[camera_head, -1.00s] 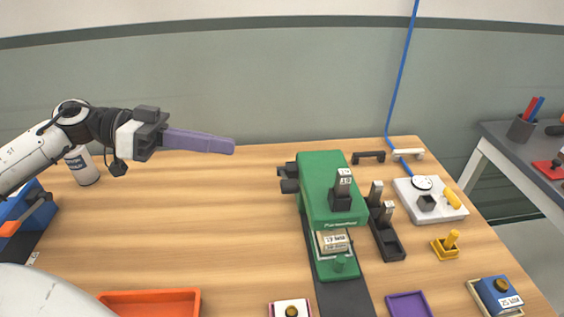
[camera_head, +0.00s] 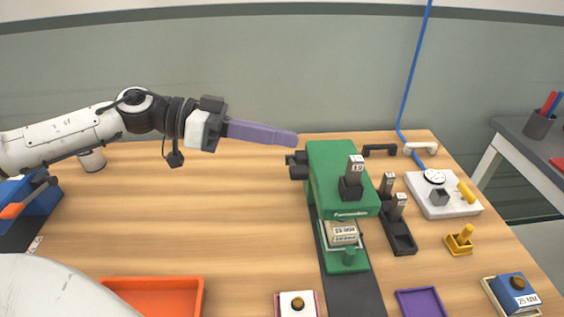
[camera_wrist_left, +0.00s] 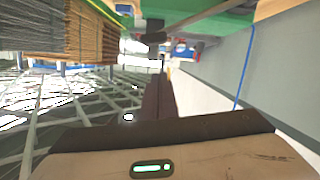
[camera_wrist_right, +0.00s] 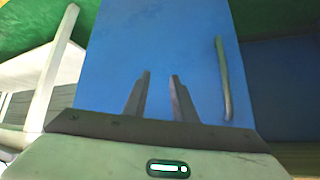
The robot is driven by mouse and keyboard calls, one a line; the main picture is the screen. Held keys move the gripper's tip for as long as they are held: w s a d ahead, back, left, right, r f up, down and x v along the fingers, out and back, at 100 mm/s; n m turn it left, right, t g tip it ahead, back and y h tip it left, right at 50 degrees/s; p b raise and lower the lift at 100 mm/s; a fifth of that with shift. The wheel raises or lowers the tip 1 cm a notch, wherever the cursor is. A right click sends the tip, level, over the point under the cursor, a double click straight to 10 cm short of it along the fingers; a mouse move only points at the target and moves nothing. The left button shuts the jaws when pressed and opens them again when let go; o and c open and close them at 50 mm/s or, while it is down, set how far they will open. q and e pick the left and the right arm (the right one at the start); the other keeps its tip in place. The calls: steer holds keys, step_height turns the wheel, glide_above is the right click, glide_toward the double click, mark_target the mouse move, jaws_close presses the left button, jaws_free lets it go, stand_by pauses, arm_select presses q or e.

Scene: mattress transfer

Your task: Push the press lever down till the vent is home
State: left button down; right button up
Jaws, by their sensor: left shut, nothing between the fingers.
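The green press (camera_head: 335,165) stands on the wooden bench right of centre. Black blocks (camera_head: 297,166) stick out of its left side; I cannot tell whether they are the lever. A black holder with a labelled grey-topped piece (camera_head: 355,166) sits on top of the press. A small labelled part (camera_head: 343,232) lies in the green front bed; I cannot tell whether it is the vent. My left gripper (camera_head: 297,139), with long purple fingers, is shut and empty, just above and left of the press, apart from it. The right gripper (camera_wrist_right: 159,75) shows only in its wrist view, fingers apart, before a blue surface.
A black rack (camera_head: 400,238) with upright pieces stands close right of the press. Beyond are a white gauge block (camera_head: 455,205) and a yellow stand (camera_head: 459,241). An orange tray (camera_head: 153,284) lies front left. The bench left of the press is mostly clear.

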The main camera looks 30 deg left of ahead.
mark_target(294, 167)
arm_select(q)
steer(key=shift+s+d+f, duration=0.1)
steer(key=shift+d+f, duration=0.1)
steer(key=shift+f, duration=0.45)
steer(key=shift+s+d+f, duration=0.1)
steer(key=shift+d+f, duration=0.05)
steer(key=shift+f, duration=0.55)
steer(key=shift+s+d+f, duration=0.1)
steer(key=shift+d+f, duration=0.1)
steer(key=shift+f, duration=0.45)
steer(key=shift+f, duration=0.1)
